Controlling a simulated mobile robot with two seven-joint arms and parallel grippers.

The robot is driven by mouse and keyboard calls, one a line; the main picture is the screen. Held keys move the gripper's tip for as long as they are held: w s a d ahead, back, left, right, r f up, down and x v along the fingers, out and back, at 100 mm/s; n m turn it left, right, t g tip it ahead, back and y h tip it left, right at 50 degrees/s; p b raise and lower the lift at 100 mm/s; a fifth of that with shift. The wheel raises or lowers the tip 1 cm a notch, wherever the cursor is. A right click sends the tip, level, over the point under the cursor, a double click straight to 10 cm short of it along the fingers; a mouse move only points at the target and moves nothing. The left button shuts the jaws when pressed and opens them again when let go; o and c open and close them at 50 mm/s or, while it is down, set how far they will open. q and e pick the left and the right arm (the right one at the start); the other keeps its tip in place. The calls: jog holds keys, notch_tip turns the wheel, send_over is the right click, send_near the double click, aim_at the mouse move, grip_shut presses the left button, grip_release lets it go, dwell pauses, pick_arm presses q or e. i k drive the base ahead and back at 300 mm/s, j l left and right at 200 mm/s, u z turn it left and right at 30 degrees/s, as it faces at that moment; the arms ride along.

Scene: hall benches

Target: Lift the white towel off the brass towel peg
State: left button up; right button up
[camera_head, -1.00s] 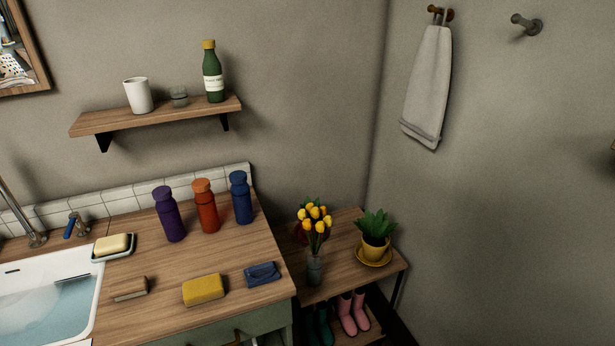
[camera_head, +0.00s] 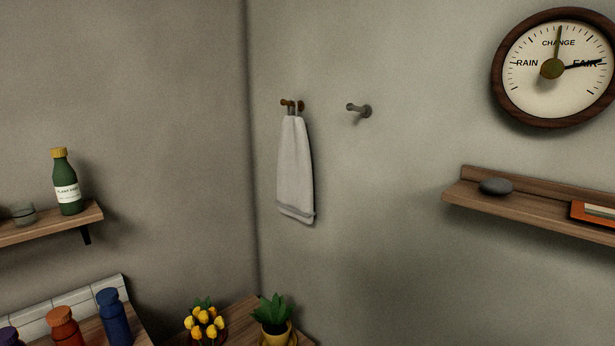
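The white towel (camera_head: 295,170) hangs by a loop from the brass towel peg (camera_head: 291,104) on the right-hand wall, near the room's corner. It hangs straight down, its lower edge free above the plants. A second, grey peg (camera_head: 359,110) to its right is bare. Neither of my grippers shows in the head view.
A wall shelf (camera_head: 535,215) with a dark stone (camera_head: 496,186) is at right, under a round barometer (camera_head: 554,68). A shelf with a green bottle (camera_head: 66,182) is at left.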

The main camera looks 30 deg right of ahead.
aim_at(294, 179)
jog(key=z, duration=1.35)
jog(key=i+z, duration=0.35)
jog(key=i+j, duration=0.15)
jog(key=i, duration=0.45)
